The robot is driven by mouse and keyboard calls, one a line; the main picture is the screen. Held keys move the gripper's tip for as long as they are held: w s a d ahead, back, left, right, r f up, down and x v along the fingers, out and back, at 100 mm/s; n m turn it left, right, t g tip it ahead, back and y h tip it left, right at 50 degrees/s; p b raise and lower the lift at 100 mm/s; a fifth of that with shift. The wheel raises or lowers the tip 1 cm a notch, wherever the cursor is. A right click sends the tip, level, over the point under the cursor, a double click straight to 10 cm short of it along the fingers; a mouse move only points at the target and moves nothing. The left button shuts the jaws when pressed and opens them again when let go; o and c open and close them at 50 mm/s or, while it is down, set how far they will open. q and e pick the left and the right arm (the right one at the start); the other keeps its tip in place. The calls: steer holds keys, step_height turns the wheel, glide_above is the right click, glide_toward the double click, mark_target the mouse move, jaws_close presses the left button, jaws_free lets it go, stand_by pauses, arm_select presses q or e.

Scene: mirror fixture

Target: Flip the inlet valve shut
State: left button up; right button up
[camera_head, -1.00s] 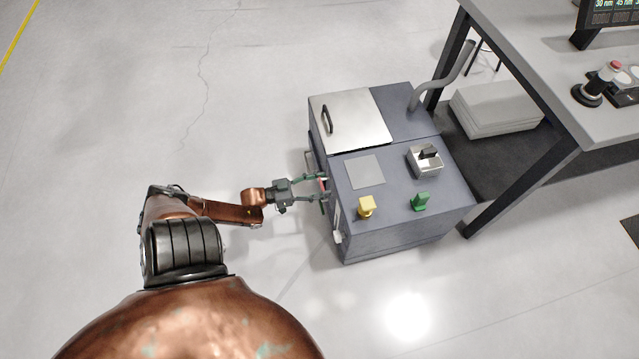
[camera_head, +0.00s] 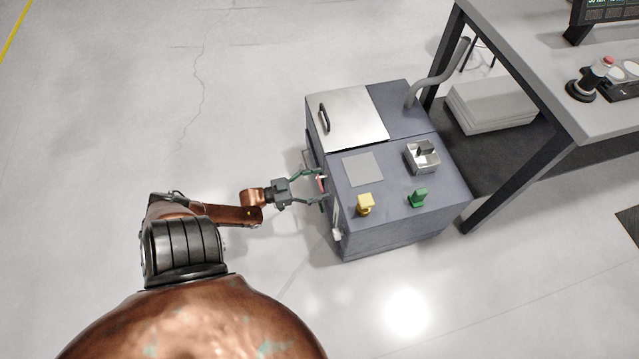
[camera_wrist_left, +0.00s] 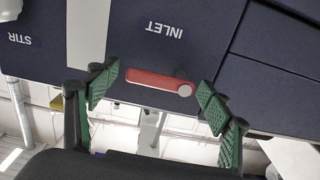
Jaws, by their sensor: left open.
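The inlet valve shows in the left wrist view as a red lever (camera_wrist_left: 150,82) with a round grey pivot at its right end. It lies roughly level across the picture, beside the upside-down word INLET on the dark cabinet side. In the head view the red lever (camera_head: 321,184) is a small patch at the cabinet's left side. My left gripper (camera_head: 322,186) is open at that side. In the wrist view its green-padded fingers (camera_wrist_left: 160,93) stand apart on either side of the lever. I see no clear contact. My right gripper is not in view.
The grey cabinet (camera_head: 390,225) carries a steel lid (camera_head: 350,115), a yellow knob (camera_head: 365,203), a green knob (camera_head: 417,197) and a switch (camera_head: 423,155). A workbench (camera_head: 540,60) stands at right. The floor (camera_head: 120,90) at left is clear.

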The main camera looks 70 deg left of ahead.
arm_select(q)
steer(key=s, duration=1.2)
steer(key=shift+a, duration=0.45)
